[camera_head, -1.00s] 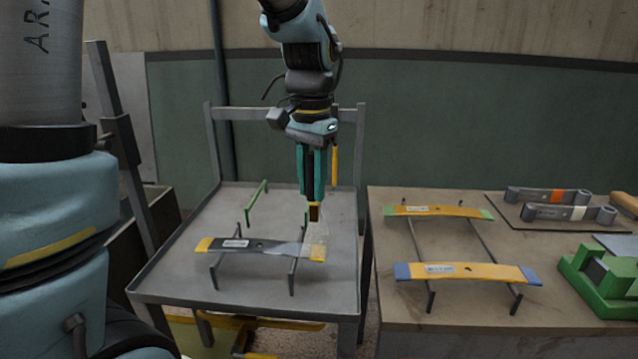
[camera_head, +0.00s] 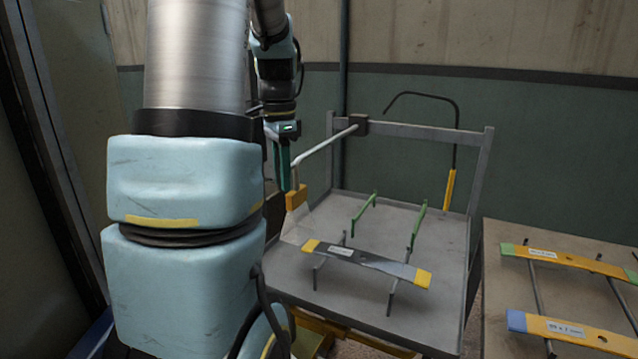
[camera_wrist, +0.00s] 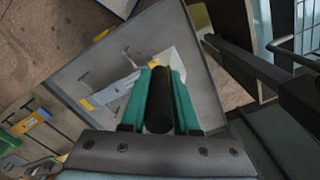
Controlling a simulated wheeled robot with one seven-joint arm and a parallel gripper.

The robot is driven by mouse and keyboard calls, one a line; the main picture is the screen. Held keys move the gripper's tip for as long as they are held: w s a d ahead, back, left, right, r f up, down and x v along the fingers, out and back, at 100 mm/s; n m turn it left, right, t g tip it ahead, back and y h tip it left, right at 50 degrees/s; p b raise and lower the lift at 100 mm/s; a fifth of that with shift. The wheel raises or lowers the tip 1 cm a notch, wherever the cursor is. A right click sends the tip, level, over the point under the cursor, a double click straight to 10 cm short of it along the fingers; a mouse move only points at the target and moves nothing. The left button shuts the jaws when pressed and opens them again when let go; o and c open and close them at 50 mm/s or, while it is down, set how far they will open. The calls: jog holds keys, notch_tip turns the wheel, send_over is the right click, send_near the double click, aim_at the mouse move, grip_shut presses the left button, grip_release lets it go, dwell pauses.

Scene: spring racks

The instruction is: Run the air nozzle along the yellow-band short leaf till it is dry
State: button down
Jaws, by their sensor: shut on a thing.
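The yellow-band short leaf (camera_head: 372,262) is a grey strip with yellow ends and a white label, lying across two upright supports on the grey tray stand. Its left part looks darker and its right part paler and shinier. My gripper (camera_head: 284,160) is left of and above the leaf, partly hidden by my own arm. In the wrist view its teal fingers (camera_wrist: 160,100) are shut on the black handle of the air nozzle (camera_wrist: 159,100). The nozzle's orange tip (camera_head: 296,198) has a faint pale cone below it, beside the leaf's left end. The leaf also shows in the wrist view (camera_wrist: 118,88).
Green rests (camera_head: 363,214) stand behind the leaf on the tray (camera_head: 440,235). A black hooked rod with a yellow grip (camera_head: 450,190) is at the back rail (camera_head: 410,133). The table at right (camera_head: 500,290) holds orange leaves (camera_head: 567,331).

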jog(key=a, duration=0.1)
jog(key=w+a, duration=0.1)
jog(key=a, duration=0.1)
jog(key=w+a, duration=0.1)
jog(key=shift+w+a+r, duration=0.1)
jog(key=shift+a, duration=0.05)
jog(key=c, duration=0.7)
grip_release()
notch_tip(320, 180, up, 11)
jog(key=shift+f+b, duration=0.15)
jog(key=shift+b, duration=0.85)
